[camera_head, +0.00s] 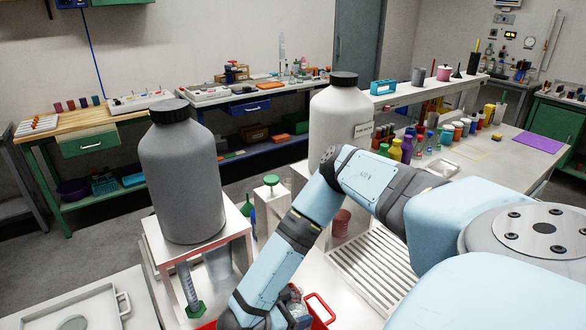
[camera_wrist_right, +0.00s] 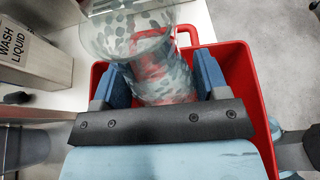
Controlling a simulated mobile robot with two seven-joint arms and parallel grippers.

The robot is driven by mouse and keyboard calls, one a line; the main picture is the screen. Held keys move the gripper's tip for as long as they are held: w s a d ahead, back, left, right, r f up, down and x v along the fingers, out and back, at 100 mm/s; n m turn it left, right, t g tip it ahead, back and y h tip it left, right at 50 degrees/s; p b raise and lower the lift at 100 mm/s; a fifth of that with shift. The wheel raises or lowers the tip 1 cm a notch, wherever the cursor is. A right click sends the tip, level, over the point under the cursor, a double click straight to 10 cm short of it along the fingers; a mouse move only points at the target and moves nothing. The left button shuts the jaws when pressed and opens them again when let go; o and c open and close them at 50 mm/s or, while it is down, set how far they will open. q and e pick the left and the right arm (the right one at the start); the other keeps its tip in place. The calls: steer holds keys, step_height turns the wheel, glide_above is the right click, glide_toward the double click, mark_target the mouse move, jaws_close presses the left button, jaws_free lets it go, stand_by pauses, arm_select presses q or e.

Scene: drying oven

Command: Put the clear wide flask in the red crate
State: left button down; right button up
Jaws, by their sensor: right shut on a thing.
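The clear wide flask (camera_wrist_right: 135,40) is speckled and see-through in the right wrist view, with its wide part toward the top of the picture. My right gripper (camera_wrist_right: 157,78) is shut on it, one blue finger on each side. The red crate (camera_wrist_right: 240,75) lies behind and around the flask in this view; I cannot tell whether the flask touches its floor. In the head view a small part of the flask (camera_head: 297,308) and the crate's red handle (camera_head: 321,308) show at the bottom edge, mostly hidden by my right arm. My left gripper is not in view.
A wash liquid box (camera_wrist_right: 35,52) stands left of the crate in the wrist view. In the head view a grey bottle (camera_head: 180,180) stands on a small stand and a white bottle (camera_head: 335,115) is behind my arm. A slatted white rack (camera_head: 372,268) lies right of the crate.

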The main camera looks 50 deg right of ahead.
step_height(320, 180, down, 9)
steer(key=shift+r+b, duration=0.1)
steer(key=shift+b, duration=1)
steer(key=shift+f, duration=0.35)
steer(key=o, duration=1)
steer(key=shift+f, duration=0.1)
steer(key=shift+o, duration=1.1)
